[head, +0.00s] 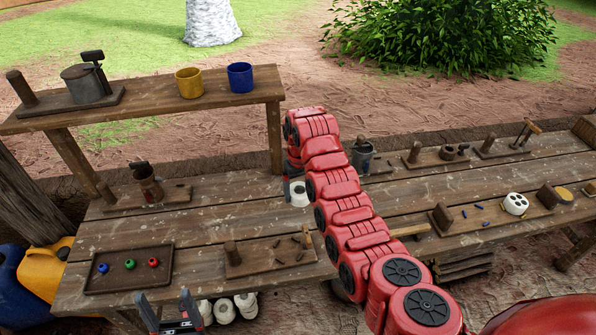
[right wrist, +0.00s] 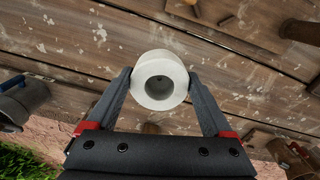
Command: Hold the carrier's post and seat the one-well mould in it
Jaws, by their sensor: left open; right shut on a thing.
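The one-well mould, a white cylinder with a single round hole, is between the fingers of my right gripper (right wrist: 160,85); the mould's front face shows in the right wrist view (right wrist: 140,86). In the head view the mould (head: 299,193) is over the middle of the bench, partly hidden by my red right arm. A wooden carrier board (head: 262,262) with an upright post (head: 232,253) and several short pegs lies at the bench's front, left of my right arm. My left gripper (head: 168,305) is open and empty at the bench's front edge, left of and below that post.
A dark tray (head: 128,285) with blue, green and red balls lies left of the carrier. Another board (head: 478,226) at right bears a post, blue pieces and a white mould with several holes (head: 515,203). A raised shelf (head: 150,112) holds yellow and blue cups.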

